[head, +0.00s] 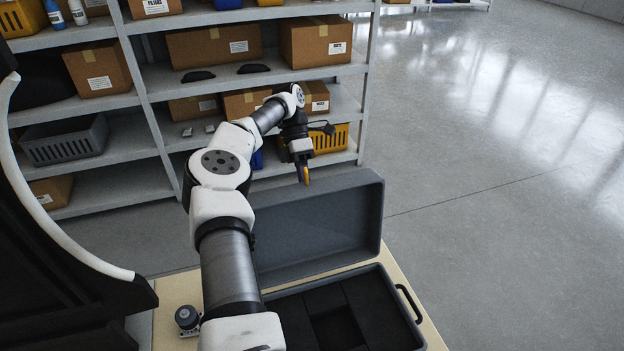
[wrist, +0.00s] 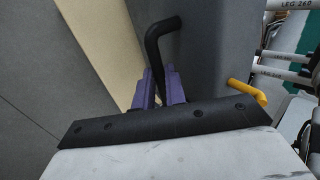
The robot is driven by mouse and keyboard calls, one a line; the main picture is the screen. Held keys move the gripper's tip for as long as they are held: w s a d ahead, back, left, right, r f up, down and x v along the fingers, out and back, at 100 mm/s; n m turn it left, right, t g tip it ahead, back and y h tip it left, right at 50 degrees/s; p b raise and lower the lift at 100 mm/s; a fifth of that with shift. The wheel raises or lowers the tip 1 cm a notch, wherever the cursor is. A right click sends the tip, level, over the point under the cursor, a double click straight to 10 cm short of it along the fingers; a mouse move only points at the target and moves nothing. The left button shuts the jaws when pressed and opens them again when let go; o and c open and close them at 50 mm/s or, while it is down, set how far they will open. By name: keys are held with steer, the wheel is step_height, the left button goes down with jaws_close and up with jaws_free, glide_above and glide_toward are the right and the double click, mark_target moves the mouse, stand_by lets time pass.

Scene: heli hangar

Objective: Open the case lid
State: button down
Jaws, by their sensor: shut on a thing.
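The grey case stands on a pale tabletop in the head view, with its base (head: 395,300) open to dark foam compartments. Its lid (head: 325,235) stands raised at the far side of the base, well clear of it. My gripper (head: 305,176) is at the lid's upper edge, pointing down. In the wrist view, the purple fingers of my gripper (wrist: 160,84) are shut on a black bent handle (wrist: 153,42). A grey surface beside it looks like the lid. The head view does not show this grip clearly.
A shelf rack (head: 140,70) with cardboard boxes and bins stands behind my arm. The tabletop (head: 170,325) has a small metal fitting (head: 187,318) left of the case. A black handle (head: 409,303) sits on the base's right side. Open floor (head: 500,200) lies to the right.

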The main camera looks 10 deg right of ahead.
steer(key=shift+w+f+g, duration=0.1)
steer(key=shift+f+g, duration=0.2)
steer(key=shift+f, duration=0.3)
steer(key=c, duration=1.5)
jaws_free()
steer(key=shift+w, duration=0.1)
steer(key=shift+o, duration=0.2)
steer(key=shift+r, duration=0.1)
steer(key=shift+r, duration=0.1)
